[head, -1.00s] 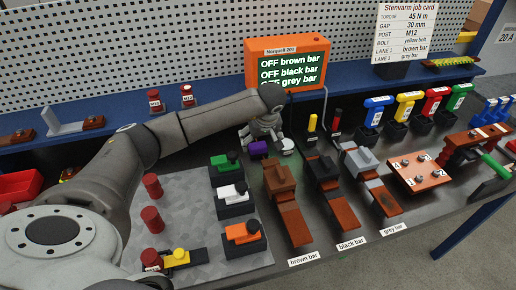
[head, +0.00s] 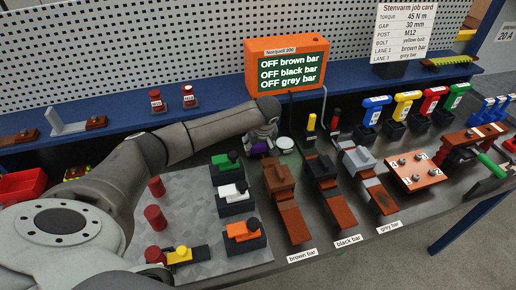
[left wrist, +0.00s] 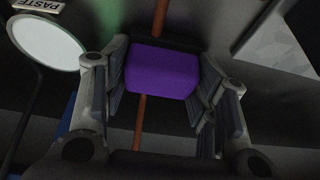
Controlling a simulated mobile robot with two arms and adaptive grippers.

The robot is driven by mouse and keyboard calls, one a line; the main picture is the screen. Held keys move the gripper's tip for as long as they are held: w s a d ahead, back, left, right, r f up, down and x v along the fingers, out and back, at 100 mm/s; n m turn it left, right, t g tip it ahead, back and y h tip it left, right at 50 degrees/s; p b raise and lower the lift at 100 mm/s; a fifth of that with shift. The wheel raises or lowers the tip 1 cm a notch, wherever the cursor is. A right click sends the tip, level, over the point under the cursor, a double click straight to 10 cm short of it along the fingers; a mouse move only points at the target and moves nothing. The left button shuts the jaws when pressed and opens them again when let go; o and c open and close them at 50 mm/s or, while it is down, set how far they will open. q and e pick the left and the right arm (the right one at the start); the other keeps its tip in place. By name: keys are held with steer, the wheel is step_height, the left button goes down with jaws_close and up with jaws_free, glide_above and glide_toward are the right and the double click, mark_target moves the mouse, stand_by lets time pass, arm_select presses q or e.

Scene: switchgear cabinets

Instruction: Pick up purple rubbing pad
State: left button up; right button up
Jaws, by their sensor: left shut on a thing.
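The purple rubbing pad (head: 261,148) is at the back of the bench, below the orange monitor. In the left wrist view the pad (left wrist: 163,72) sits between the two fingers of my left gripper (left wrist: 163,85), with a finger against each side. In the head view my left gripper (head: 262,142) points down over the pad and partly hides it. My left gripper is shut on the pad. I cannot tell whether the pad is clear of the bench. My right gripper is not in view.
A round pale paste dish (head: 286,143) stands just right of the pad. Green (head: 225,160), white (head: 233,192) and orange (head: 242,231) handled blocks stand in front. The brown bar clamp (head: 280,178) is close by on the right. The orange monitor (head: 288,64) rises behind.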

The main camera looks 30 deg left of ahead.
arm_select(q)
steer(key=shift+r, duration=0.1)
steer(key=shift+c, duration=0.4)
steer(key=shift+r+b, duration=0.55)
steer(key=shift+b, duration=0.05)
steer(key=s+d+r+b, duration=0.5)
steer(key=s+d+r, duration=0.2)
steer(key=s+r, duration=0.4)
steer(key=shift+s+d+r, duration=0.3)
steer(key=shift+s+r, duration=0.1)
